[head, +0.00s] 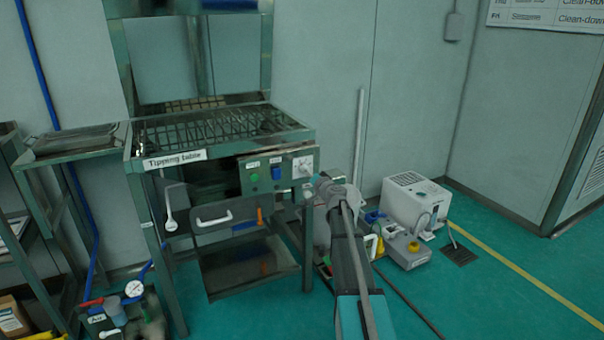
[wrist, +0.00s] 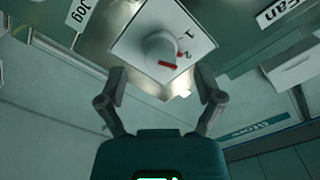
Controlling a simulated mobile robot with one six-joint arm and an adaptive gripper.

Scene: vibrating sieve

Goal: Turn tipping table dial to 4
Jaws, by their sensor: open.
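The tipping table (head: 220,140) stands against the wall, with a sign on its front edge. Its white dial (head: 303,165) is at the right end of the control panel, and in the wrist view the dial plate (wrist: 130,48) shows the digits 1 and 2. The round white knob (wrist: 160,48) carries a red mark on the side by the 2; I cannot tell its exact setting. My gripper (wrist: 161,78) is open, its fingers apart on either side of the plate's lower part. I see no contact with the knob. In the head view my arm largely hides the gripper.
A green button (head: 254,178) and a blue switch (head: 276,173) sit left of the dial. A white machine (head: 412,200) stands on the floor to the right.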

